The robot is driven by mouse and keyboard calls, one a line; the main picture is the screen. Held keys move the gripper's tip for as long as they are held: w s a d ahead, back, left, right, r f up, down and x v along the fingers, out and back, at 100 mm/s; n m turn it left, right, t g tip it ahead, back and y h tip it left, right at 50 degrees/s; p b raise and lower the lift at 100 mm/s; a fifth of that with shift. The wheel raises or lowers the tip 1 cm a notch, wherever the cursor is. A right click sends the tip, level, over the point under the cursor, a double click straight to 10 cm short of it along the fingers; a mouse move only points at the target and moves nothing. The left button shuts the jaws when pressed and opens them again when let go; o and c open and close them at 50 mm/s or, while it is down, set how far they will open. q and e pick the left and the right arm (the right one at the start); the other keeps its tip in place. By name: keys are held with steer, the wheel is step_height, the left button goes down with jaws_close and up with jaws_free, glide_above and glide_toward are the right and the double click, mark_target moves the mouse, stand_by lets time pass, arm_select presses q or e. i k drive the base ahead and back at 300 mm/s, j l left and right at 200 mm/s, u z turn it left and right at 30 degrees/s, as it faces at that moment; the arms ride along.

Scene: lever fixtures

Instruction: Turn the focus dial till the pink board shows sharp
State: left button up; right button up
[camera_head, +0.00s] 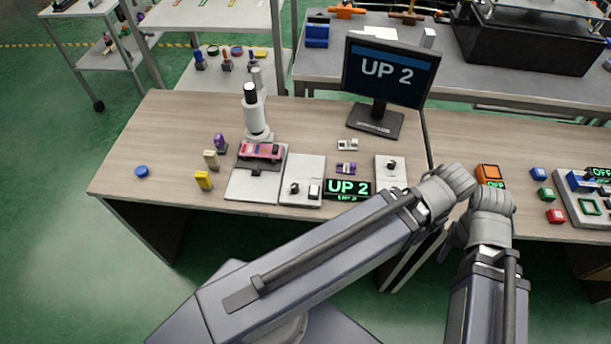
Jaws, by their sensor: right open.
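The pink board (262,151) lies under the white microscope (255,112) on a pale plate (252,186). The monitor (389,70) behind reads "UP 2" on a dark screen. A small green-lit display (348,188) also reads "UP 2". A pale panel (304,170) beside the board carries a dark knob (293,188) and another small control; I cannot tell for sure which is the focus dial. My right gripper (454,237) is open at the table's front edge, right of the panel, mostly hidden by my arm. My left gripper is not visible.
A second pale panel with a dark knob (391,165) stands right of the display. Small pieces, including a yellow block (203,180) and a blue disc (141,171), stand at the left. An orange box (489,175) and coloured blocks are at the right.

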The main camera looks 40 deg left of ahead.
mark_target(295, 188)
steer(key=u, duration=1.55)
